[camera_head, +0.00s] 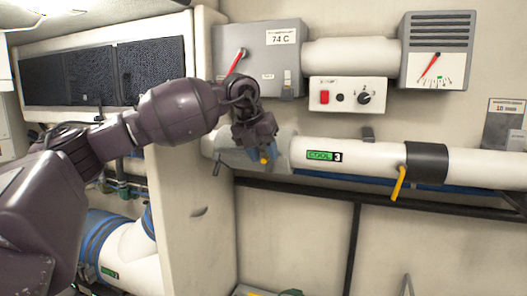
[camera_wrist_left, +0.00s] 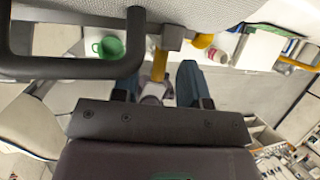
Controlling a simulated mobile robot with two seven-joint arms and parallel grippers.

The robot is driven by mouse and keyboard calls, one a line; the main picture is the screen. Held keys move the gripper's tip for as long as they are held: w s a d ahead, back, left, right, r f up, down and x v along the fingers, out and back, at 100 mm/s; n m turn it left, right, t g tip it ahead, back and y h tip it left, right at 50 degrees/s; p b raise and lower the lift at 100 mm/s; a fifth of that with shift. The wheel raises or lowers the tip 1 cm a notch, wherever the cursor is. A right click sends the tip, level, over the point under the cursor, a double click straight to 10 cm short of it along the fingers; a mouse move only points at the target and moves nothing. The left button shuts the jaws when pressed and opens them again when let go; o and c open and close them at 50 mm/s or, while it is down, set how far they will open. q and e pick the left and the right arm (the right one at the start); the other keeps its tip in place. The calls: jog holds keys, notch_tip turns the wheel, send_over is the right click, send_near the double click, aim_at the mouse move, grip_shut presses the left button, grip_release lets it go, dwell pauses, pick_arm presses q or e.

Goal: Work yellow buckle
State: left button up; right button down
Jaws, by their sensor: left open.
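A yellow buckle (camera_head: 264,160) shows partly below my left gripper (camera_head: 256,136), at the grey clamp on the left part of the white pipe. My gripper hides much of that area. In the left wrist view a yellow lever piece (camera_wrist_left: 160,63) hangs from a grey block and appears between the two fingers of my left gripper (camera_wrist_left: 158,78). The fingers are apart; I cannot tell whether either touches it. A second yellow lever (camera_head: 399,184) hangs from the black band farther right on the pipe. My right gripper is not in view.
The white pipe (camera_head: 350,157) carries a green label reading "COOL 3". A dark rail (camera_head: 300,190) runs below it. Above are a grey box (camera_head: 258,70) with a red lever, a switch panel (camera_head: 346,96) and a gauge box (camera_head: 437,62). A dark handle (camera_wrist_left: 75,66) crosses close in the wrist view.

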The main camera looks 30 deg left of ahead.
pick_arm(q)
grip_shut()
jog(key=shift+f+b, duration=0.1)
jog(key=shift+b, duration=0.2)
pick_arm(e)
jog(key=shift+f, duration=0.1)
